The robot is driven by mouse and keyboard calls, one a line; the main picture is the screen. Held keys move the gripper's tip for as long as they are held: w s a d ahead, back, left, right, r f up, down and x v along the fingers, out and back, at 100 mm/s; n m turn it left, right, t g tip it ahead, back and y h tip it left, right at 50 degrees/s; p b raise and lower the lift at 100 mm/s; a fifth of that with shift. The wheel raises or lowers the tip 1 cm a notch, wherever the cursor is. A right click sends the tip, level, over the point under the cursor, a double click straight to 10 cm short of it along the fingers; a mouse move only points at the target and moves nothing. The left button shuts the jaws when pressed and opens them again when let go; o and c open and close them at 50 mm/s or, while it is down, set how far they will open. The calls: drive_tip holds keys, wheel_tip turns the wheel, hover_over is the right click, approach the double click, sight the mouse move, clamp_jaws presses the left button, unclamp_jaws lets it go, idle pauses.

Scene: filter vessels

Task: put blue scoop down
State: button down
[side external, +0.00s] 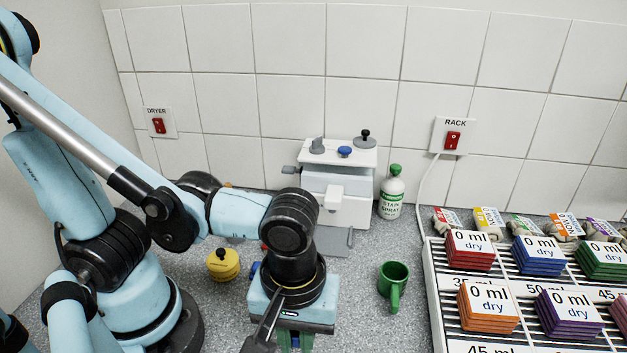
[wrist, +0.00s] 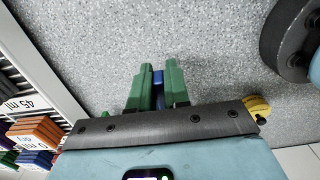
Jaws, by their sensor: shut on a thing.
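My gripper (side external: 295,342) is at the bottom middle of the side view, pointing down, with its green fingers cut off by the frame edge. In the wrist view my gripper (wrist: 158,80) has its green fingers closed on a narrow blue piece, the blue scoop (wrist: 158,76). Only a small part of the scoop shows between the fingers; the rest is hidden. Whether it touches the speckled grey counter (wrist: 215,55) cannot be told.
A yellow knobbed weight (side external: 222,265) is to the left. Behind are a white device (side external: 338,190) and a stain spray bottle (side external: 391,195). A rack (side external: 436,300) with coloured stacks fills the right side.

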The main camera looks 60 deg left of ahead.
drive_tip(key=shift+s+d+f, duration=0.1)
drive_tip(key=shift+s+f, duration=0.45)
drive_tip(key=shift+f, duration=0.5)
drive_tip(key=shift+s+d+f, duration=0.15)
drive_tip(key=shift+s+f, duration=0.4)
drive_tip(key=shift+f, duration=0.45)
drive_tip(key=shift+s+d+f, duration=0.1)
drive_tip(key=shift+s+f, duration=0.45)
drive_tip(key=shift+f, duration=0.5)
drive_tip(key=shift+f, duration=0.15)
drive_tip(key=c, duration=1.1)
unclamp_jaws()
